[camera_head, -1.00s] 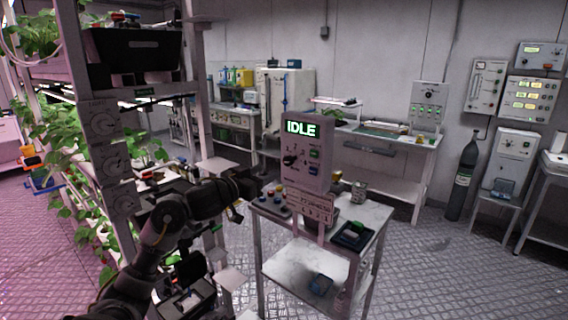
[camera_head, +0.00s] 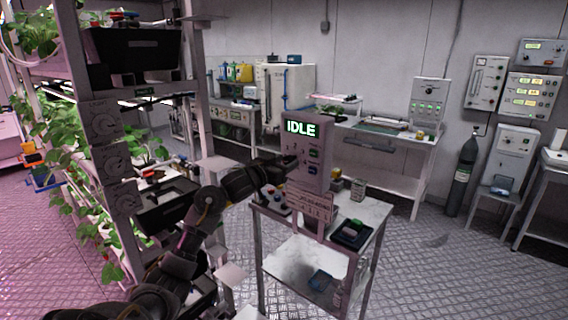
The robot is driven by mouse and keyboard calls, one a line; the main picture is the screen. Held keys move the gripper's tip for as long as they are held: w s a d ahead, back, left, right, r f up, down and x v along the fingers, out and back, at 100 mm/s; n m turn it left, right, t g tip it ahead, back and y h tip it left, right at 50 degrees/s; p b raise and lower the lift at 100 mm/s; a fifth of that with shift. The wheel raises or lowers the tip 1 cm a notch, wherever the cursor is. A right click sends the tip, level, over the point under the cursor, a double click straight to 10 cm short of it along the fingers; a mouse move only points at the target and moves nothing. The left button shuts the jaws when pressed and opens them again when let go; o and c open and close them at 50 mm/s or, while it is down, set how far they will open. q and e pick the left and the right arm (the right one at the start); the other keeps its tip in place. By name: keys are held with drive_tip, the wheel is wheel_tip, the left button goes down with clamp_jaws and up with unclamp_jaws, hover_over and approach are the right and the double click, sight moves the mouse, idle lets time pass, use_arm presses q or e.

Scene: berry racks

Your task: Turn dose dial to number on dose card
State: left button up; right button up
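The dosing box (camera_head: 318,152) is a grey unit standing on a small metal cart, and its screen (camera_head: 300,128) reads IDLE. A white card (camera_head: 310,203) with dark print hangs low in front of the box; its number is too small to read. My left gripper (camera_head: 284,163) is at the left part of the box's front, over the place of the black dose dial. It hides most or all of the dial, and I cannot tell whether its fingers touch or hold it. My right gripper is not in view.
The cart top (camera_head: 368,213) also holds a dark tray (camera_head: 352,234), a small can (camera_head: 357,190) and a panel of coloured buttons (camera_head: 273,198) beside the box. A plant rack (camera_head: 107,150) with its own dials stands close on the left. Open floor lies right of the cart.

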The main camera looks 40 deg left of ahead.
use_arm(q)
drive_tip(key=c, duration=0.8)
drive_tip(key=shift+c, duration=0.2)
drive_tip(key=shift+m, duration=0.4)
drive_tip(key=m+b, duration=0.1)
drive_tip(key=m, duration=0.2)
drive_tip(key=shift+f+m, duration=0.1)
drive_tip(key=shift+m, duration=0.3)
drive_tip(key=shift+m+b, duration=0.85)
drive_tip(key=shift+m, duration=1.75)
drive_tip(key=o, duration=1)
drive_tip(key=shift+c, duration=0.2)
